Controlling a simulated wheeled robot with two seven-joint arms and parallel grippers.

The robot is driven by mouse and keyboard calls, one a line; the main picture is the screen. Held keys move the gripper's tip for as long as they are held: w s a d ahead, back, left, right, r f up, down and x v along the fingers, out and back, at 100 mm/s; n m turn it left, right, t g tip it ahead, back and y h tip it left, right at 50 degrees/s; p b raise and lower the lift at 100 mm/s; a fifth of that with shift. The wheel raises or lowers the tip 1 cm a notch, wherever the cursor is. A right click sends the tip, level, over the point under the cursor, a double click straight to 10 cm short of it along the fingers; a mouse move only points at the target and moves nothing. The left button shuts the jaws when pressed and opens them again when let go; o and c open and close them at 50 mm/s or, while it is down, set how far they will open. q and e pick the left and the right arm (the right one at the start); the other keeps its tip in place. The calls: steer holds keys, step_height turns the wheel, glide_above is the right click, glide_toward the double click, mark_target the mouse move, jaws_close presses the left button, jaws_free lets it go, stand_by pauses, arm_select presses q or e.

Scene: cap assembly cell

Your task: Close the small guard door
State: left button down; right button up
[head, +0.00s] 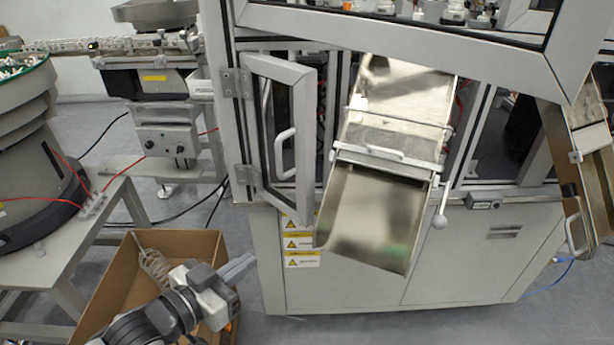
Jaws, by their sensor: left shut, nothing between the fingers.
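The small guard door (306,150) is a grey framed panel with a dark window and a pale handle. It is hinged at its left side on the machine's front and stands open, swung outward at an angle. My left gripper (246,263) is low in front of the machine, below and left of the door, over the right side of a cardboard box. It is shut and empty, its fingers pointing right, apart from the door. My right gripper is not in view.
A metal chute (372,215) slopes out just right of the door, with a ball-ended lever (439,221) beside it. The open cardboard box (110,290) stands on the floor. A second chute (588,140) is at the far right. Bowl feeders stand at left.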

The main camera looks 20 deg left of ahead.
arm_select(q)
steer(key=w+a+r+m+t+h, duration=0.1)
steer(key=w+a+r+m+h, duration=0.15)
steer(key=r, duration=0.55)
glide_toward(305, 174)
steer(key=shift+n, duration=0.45)
steer(key=x, duration=0.5)
steer(key=shift+w+d+p, duration=0.2)
steer(key=shift+w+p, duration=0.15)
steer(key=shift+w+d, duration=0.3)
steer(key=shift+w, duration=0.15)
